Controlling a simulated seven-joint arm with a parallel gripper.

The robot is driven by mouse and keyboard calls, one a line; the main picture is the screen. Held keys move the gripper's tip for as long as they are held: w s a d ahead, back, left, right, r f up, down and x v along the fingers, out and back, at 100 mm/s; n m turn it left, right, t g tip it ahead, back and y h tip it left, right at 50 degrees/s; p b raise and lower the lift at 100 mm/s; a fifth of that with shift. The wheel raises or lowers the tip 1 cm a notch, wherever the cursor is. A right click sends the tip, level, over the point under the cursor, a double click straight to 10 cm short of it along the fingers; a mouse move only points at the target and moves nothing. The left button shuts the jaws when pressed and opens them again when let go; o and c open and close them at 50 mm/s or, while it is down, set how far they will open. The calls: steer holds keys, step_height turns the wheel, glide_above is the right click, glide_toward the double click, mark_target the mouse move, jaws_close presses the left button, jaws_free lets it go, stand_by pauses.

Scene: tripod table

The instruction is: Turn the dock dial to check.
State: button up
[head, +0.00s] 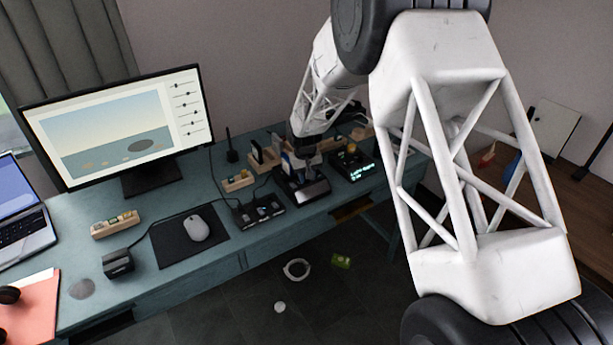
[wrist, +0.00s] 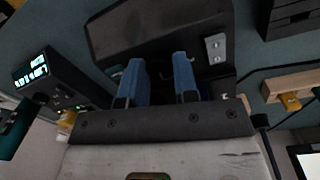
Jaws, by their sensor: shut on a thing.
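The dock (head: 312,192) is a dark, low box with a paler front edge on the blue-green desk, below my gripper (head: 300,163). In the wrist view the dock (wrist: 125,30) fills the top middle as a dark slanted panel, with a small grey plate (wrist: 216,47) at its right. My gripper's two blue fingers (wrist: 160,72) reach down to the dock with a narrow dark gap between them. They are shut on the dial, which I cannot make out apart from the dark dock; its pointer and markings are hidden.
A black box with a green lit display (head: 355,166) stands right of the dock; it also shows in the wrist view (wrist: 42,78). A black module (head: 258,210) sits left of the dock. Wooden blocks (head: 238,181) and cables lie close by. A mouse (head: 196,228) lies farther left.

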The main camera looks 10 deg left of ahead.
stand_by(0.3)
steer(key=o, duration=0.6)
steer(key=shift+o, duration=0.2)
steer(key=shift+r, duration=0.15)
steer(key=shift+a+r, duration=0.15)
steer(key=shift+r, duration=3.65)
